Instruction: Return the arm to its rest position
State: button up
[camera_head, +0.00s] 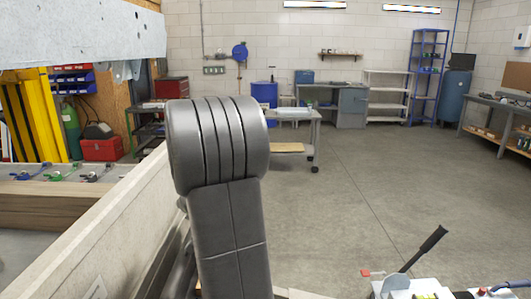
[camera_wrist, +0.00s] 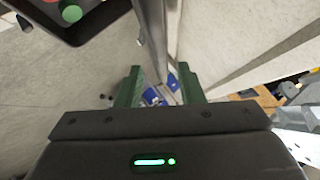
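My arm (camera_head: 222,190) stands raised in the middle of the head view, with a thick grey joint at its top. My gripper (camera_wrist: 162,88) shows only in the wrist view. Its two green fingers are spread apart, and I see nothing held between them. Small blue items show beyond the gap, well past the fingertips. The gripper is not visible in the head view.
A pale metal beam (camera_head: 80,38) hangs at the upper left. A long light-coloured wall (camera_head: 95,230) runs close along my arm's left side. A wheeled cart (camera_head: 314,135) stands behind the arm. The grey floor (camera_head: 370,200) at right is mostly clear.

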jog(key=shift+x, duration=2.95)
